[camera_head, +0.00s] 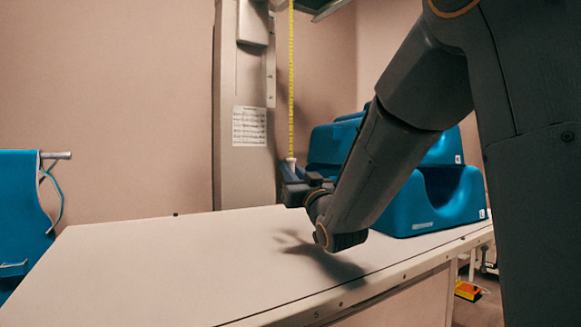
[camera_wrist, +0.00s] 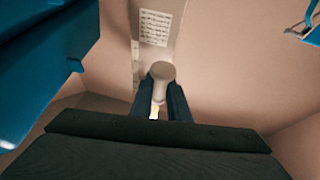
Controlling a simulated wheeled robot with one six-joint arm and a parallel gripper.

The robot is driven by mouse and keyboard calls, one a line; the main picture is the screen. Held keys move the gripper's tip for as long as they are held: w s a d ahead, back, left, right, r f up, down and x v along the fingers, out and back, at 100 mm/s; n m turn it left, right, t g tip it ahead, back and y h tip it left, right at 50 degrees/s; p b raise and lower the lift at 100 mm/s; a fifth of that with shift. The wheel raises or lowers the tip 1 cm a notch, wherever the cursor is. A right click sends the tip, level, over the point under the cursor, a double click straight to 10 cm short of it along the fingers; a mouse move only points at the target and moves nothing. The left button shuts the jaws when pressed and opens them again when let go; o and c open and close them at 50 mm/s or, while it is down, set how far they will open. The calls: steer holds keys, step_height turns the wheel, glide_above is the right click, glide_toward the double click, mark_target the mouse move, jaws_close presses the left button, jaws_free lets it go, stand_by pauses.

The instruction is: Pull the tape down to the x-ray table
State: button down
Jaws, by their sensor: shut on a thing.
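The yellow tape (camera_head: 291,80) hangs straight down from the top of the head view, in front of the grey column. Its pale end piece (camera_head: 290,162) is at my gripper (camera_head: 287,174), a little above the white x-ray table (camera_head: 160,260). In the wrist view the round pale end piece (camera_wrist: 161,70) sits between the two dark fingers of my gripper (camera_wrist: 160,95), which are shut on it. A bit of yellow tape shows between the fingers below it. The gripper's shadow lies on the table, apart from the gripper.
Blue padded supports (camera_head: 436,200) stand on the table behind and right of my arm. A grey column (camera_head: 242,150) with a printed sheet (camera_head: 249,126) rises behind the table. A blue apron (camera_head: 22,205) hangs at the left. The table's front left is clear.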

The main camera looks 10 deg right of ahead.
steer(key=shift+f, duration=0.3)
steer(key=c, duration=1.7)
jaws_free()
steer(key=shift+s, duration=0.1)
steer(key=shift+s+f, duration=0.1)
steer(key=shift+s, duration=0.25)
steer(key=shift+s+d+f+b, duration=0.2)
steer(key=shift+s+d, duration=0.15)
steer(key=shift+s, duration=1.95)
steer(key=shift+s+d+f+b, duration=0.1)
steer(key=shift+s+d+b, duration=0.25)
steer(key=shift+s, duration=1.9)
steer(key=shift+s+d+f+b, duration=0.15)
steer(key=shift+s+d, duration=0.25)
steer(key=shift+s, duration=1.9)
